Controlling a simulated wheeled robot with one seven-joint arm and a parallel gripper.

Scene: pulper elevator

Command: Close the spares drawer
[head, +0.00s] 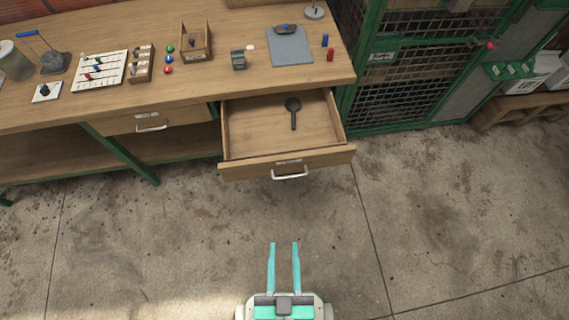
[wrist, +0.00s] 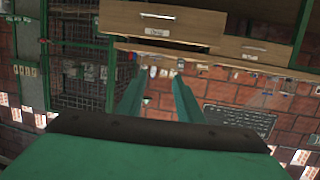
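The wooden spares drawer (head: 250,142) under the right end of the workbench is pulled well out. A dark round-headed tool with a handle (head: 293,113) lies inside it. The drawer's front has a small label and a pale bar handle (head: 289,173). The drawer front also shows at the top of the wrist view (wrist: 190,22), which looks upside down. My gripper (head: 284,244) has two teal fingers apart with nothing between them. It is in front of the drawer, nearly in line with the handle and clear of it. The fingers also show in the wrist view (wrist: 157,80).
A second drawer (head: 160,120) to the left is shut. The workbench top (head: 130,30) carries a peg board, small boxes, coloured knobs and a clipboard (head: 290,46). A green mesh cage (head: 395,90) stands close to the right of the open drawer. The concrete floor in front is clear.

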